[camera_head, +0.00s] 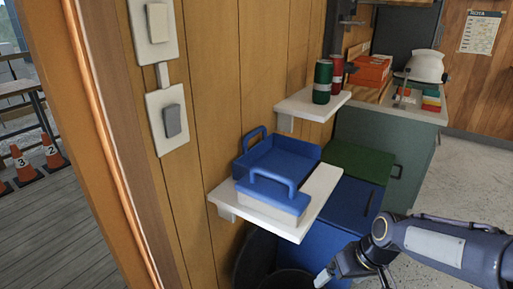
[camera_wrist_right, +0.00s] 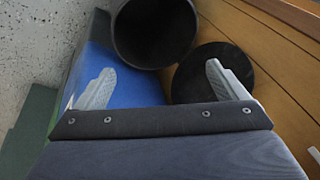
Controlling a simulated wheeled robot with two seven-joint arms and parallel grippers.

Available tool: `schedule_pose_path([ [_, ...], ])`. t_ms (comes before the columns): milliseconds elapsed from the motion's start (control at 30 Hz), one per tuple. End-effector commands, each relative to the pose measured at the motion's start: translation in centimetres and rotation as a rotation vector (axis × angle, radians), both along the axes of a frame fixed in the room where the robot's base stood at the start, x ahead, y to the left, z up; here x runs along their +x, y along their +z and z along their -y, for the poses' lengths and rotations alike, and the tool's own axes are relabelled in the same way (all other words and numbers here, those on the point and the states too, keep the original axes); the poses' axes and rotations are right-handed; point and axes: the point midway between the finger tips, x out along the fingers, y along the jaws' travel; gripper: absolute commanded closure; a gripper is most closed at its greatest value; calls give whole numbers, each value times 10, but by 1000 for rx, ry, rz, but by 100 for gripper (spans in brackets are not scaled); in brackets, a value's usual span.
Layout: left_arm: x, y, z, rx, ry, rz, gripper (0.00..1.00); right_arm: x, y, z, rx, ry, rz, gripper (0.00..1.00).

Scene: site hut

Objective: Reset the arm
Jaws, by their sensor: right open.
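My right arm (camera_head: 435,243) comes in from the lower right in the head view, with its gripper (camera_head: 322,277) low, in front of the blue cabinet and beside the dark bin. In the right wrist view the gripper (camera_wrist_right: 155,85) is open, its two grey fingers wide apart with nothing between them. It points down over the blue surface (camera_wrist_right: 130,85) and the dark round bin (camera_wrist_right: 153,30). My left gripper is not in the head view.
A blue tote with handles (camera_head: 275,190) sits on a white wall shelf (camera_head: 315,205) above my gripper. Green and red cans (camera_head: 322,82) stand on a higher shelf (camera_head: 290,105). A green-fronted counter (camera_head: 380,140) stands behind. Grey floor (camera_head: 465,190) at right is clear.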

Motion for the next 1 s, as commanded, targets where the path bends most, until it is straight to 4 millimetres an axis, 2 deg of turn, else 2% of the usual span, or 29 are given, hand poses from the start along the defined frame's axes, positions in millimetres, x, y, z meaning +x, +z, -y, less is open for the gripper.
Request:
schedule_pose_path([
  [33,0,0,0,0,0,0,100,-18,19,5,30,-40,27,8],
  [200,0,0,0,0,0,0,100,-80,57,11,106,-154,92,8],
  [300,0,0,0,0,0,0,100,-109,67,11,130,-203,123,8],
  [500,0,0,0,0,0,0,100,-151,72,8,156,-276,171,8],
  [733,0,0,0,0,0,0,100,-185,67,3,164,-347,217,8],
  [800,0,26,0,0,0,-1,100,-183,94,3,166,-344,210,8],
  [1000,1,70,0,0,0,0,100,-183,137,3,165,-342,210,8],
])
